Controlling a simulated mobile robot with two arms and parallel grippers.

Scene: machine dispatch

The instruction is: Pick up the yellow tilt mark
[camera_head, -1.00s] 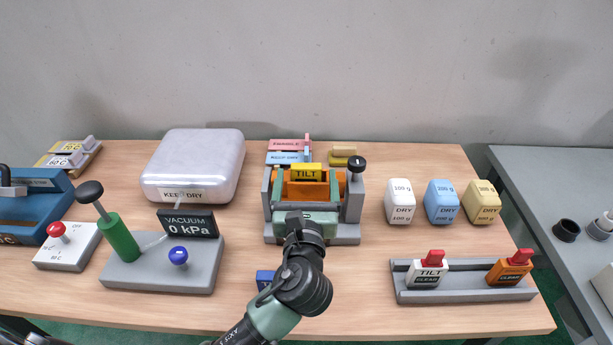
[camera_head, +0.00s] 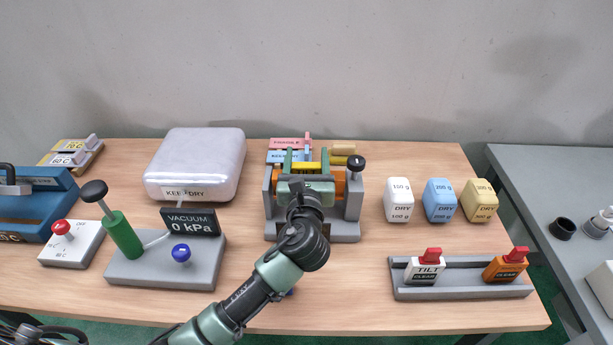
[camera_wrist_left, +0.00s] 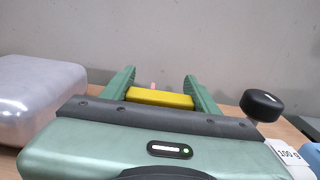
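The yellow tilt mark (camera_head: 306,167) is a small yellow block at the grey and orange fixture (camera_head: 269,215) in the middle of the table. My left gripper (camera_head: 306,158) reaches over the fixture, with one green finger on each side of the mark. In the left wrist view the mark (camera_wrist_left: 160,97) fills the gap between the fingers (camera_wrist_left: 160,85), which look shut on it. The gripper body hides the mark's lower part and its lettering, so I cannot tell whether it is clear of the fixture. My right gripper is not in view.
A black knob (camera_head: 356,163) stands close on the fixture's right. Pink and blue labelled pieces (camera_head: 290,144) lie behind. A silver case (camera_head: 195,160) and the vacuum stand (camera_head: 150,272) are left. Weights (camera_head: 439,201) and a grey rail (camera_head: 460,292) are right.

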